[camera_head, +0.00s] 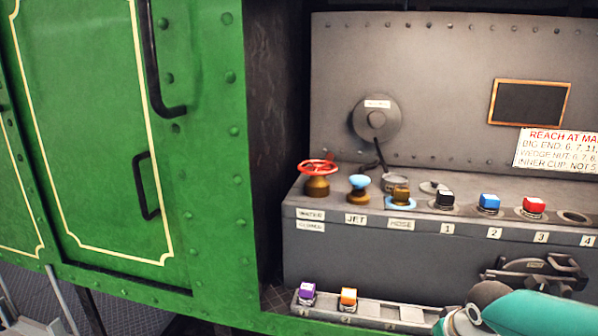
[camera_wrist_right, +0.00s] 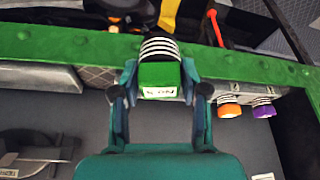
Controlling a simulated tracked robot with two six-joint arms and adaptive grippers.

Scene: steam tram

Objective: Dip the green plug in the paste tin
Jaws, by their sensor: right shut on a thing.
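The green plug (camera_wrist_right: 158,75), labelled on its end face, is held between the fingers of my right gripper (camera_wrist_right: 160,92) in the wrist view. Its black-and-white striped end points away from the gripper, over a green metal edge. In the head view my right gripper (camera_head: 460,319) is at the bottom right, in front of the lower ledge; the green of the plug does not show there. My left gripper is not in view.
The lower ledge (camera_head: 385,311) holds a purple plug (camera_head: 307,292) and an orange plug (camera_head: 348,297). Above, the console has a red handwheel (camera_head: 318,168), a blue knob (camera_head: 359,182), and black, blue (camera_head: 488,202) and red (camera_head: 533,205) plugs. A dark round fitting (camera_head: 525,268) is near my arm.

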